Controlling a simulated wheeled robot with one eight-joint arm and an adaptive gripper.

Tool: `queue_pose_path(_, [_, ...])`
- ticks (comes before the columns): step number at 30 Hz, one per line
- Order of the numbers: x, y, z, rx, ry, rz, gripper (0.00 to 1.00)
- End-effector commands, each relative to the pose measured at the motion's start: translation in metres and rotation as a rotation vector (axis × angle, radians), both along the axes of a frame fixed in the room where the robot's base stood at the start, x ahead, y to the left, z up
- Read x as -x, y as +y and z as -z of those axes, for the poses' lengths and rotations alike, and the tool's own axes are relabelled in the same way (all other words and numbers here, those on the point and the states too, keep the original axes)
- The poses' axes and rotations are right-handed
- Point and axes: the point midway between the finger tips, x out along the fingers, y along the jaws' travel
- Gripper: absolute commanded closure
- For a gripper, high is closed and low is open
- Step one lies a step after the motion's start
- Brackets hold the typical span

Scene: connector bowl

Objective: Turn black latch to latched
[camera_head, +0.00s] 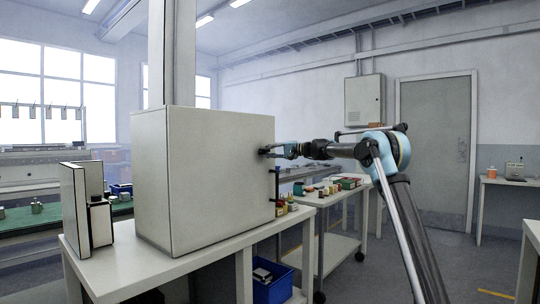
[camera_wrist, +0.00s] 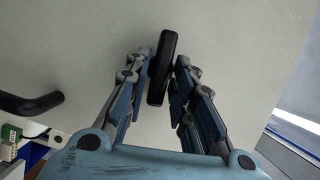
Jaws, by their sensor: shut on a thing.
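The black latch (camera_wrist: 162,68) is a bar-shaped handle on the pale cabinet door in the wrist view. It stands nearly upright there, leaning slightly to the right at its top. My gripper (camera_wrist: 161,82) has its blue and grey fingers on both sides of the latch and is shut on it. In the head view my gripper (camera_head: 270,151) reaches from the right to the right edge of the pale cabinet (camera_head: 205,180). The latch is too small and too covered there to make out its angle.
A black handle (camera_wrist: 30,104) juts in at the left of the wrist view. The cabinet stands on a white table (camera_head: 140,272), with a pale box (camera_head: 75,210) on its left. A side table (camera_head: 325,196) with small items stands behind my arm. A blue bin (camera_head: 272,285) sits below.

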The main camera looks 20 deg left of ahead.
Motion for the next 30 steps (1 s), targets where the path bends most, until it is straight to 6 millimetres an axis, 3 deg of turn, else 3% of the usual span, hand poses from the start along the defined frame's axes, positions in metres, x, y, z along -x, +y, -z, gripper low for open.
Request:
queue_pose_path(10, [-0.0004,0.0002,0.0040,-0.050,0.127,0.000,1.00])
queue_pose_path(26, [-0.0002,0.0000,0.0047,-0.059,0.150,0.000,1.00])
queue_pose_path(27, [-0.0003,0.0000,0.0048,-0.059,0.149,0.000,0.75])
queue_pose_path(28, [-0.0003,0.0000,0.0048,-0.058,0.149,0.000,0.68])
queue_pose_path(30, [-0.0003,0.0001,0.0045,-0.059,0.149,0.000,0.65])
